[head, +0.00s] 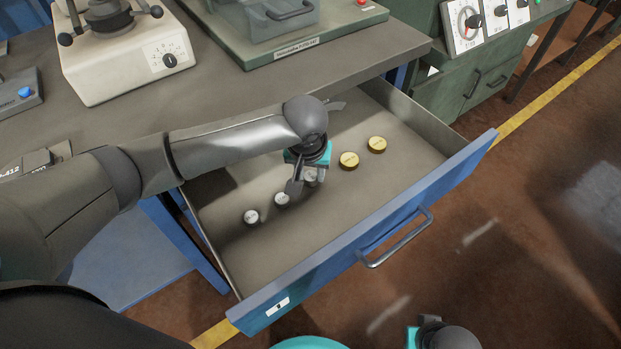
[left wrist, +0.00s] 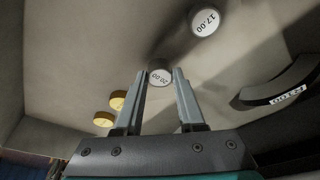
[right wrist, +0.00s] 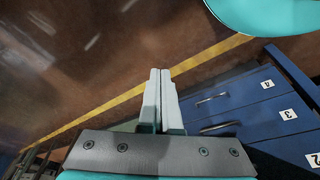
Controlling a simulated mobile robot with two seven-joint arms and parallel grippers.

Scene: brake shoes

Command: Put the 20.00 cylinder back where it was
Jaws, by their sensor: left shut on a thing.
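The 20.00 cylinder (left wrist: 160,77) has a white top with its number showing in the left wrist view. It sits between the fingertips of my left gripper (left wrist: 159,78), which is shut on it. In the head view my left gripper (head: 308,178) is low inside the open drawer (head: 390,185), with the cylinder (head: 311,176) partly hidden by the fingers. I cannot tell whether its base touches the drawer floor. The white-topped 17.00 cylinder (left wrist: 206,22) stands apart from it. My right gripper (right wrist: 160,100) is shut and empty, outside the drawer.
Two white-topped cylinders (head: 282,199) (head: 251,216) stand to the left in the drawer, and two gold ones (head: 349,160) (head: 376,144) to the right. The drawer front with its handle (head: 397,240) juts over the floor. Machines stand on the bench (head: 215,92) behind.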

